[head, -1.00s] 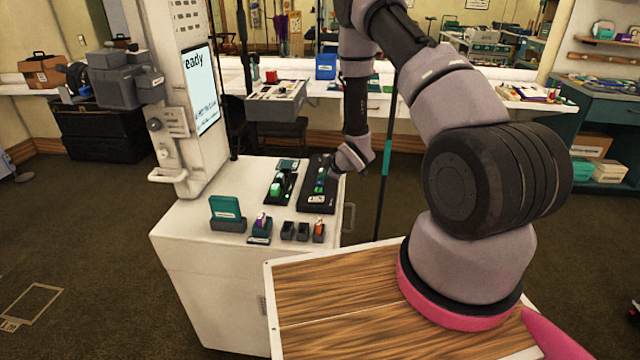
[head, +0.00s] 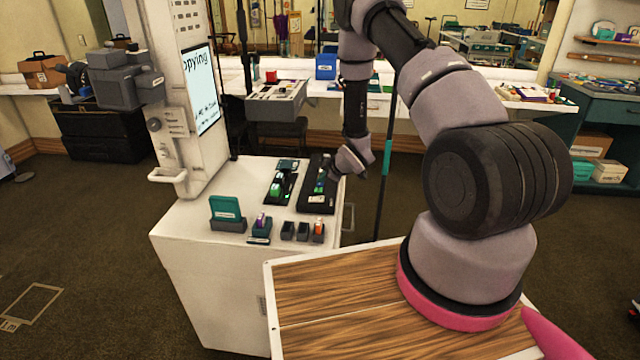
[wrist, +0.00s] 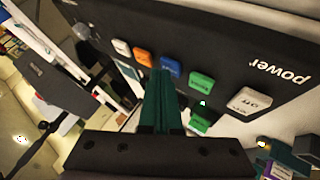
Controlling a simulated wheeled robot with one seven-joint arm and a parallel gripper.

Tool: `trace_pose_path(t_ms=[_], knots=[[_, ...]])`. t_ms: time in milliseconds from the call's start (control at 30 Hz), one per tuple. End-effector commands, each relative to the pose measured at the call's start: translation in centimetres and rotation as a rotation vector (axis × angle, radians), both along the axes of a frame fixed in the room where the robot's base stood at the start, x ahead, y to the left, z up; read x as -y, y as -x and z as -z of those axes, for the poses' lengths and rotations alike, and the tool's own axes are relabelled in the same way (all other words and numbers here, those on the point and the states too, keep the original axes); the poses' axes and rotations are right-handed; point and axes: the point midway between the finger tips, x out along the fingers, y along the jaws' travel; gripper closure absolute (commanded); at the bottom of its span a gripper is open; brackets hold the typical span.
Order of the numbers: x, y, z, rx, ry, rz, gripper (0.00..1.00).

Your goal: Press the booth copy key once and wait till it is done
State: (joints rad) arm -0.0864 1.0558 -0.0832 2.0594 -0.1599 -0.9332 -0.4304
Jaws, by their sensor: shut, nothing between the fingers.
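The booth screen (head: 200,92) on the white column shows large letters reading "opying", cut off at the left, with smaller text below. The dark key panel (head: 318,200) lies on the white cabinet top. In the wrist view the panel (wrist: 215,50) carries a row of keys, including an orange key (wrist: 143,57), a blue key (wrist: 170,67), a green key (wrist: 201,82) and a white "off" key (wrist: 248,101). My gripper (wrist: 160,78) is shut and empty, its teal fingers close to the orange and blue keys. I cannot tell whether it touches one; the key labels there are too small to read.
A second dark panel (head: 280,182) lies left of the key panel. A teal box (head: 226,210) and small holders (head: 288,231) stand along the cabinet's front. The column with its handle (head: 168,176) rises at the left. A dark stand pole (head: 384,175) is just right of my wrist.

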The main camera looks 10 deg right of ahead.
Motion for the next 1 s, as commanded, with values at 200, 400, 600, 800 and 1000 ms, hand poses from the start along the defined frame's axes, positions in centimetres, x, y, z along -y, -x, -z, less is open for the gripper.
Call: trace_pose_path(t_ms=[200,400,600,800,1000], knots=[[0.0,0.0,-0.8,0.001,0.000,0.001,1.00],[0.0,0.0,-1.6,0.001,0.000,0.001,1.00],[0.0,0.0,-1.6,0.000,0.000,0.000,1.00],[0.0,0.0,-2.6,0.001,0.000,0.001,1.00],[0.0,-0.1,-4.7,0.002,0.000,0.001,1.00]])
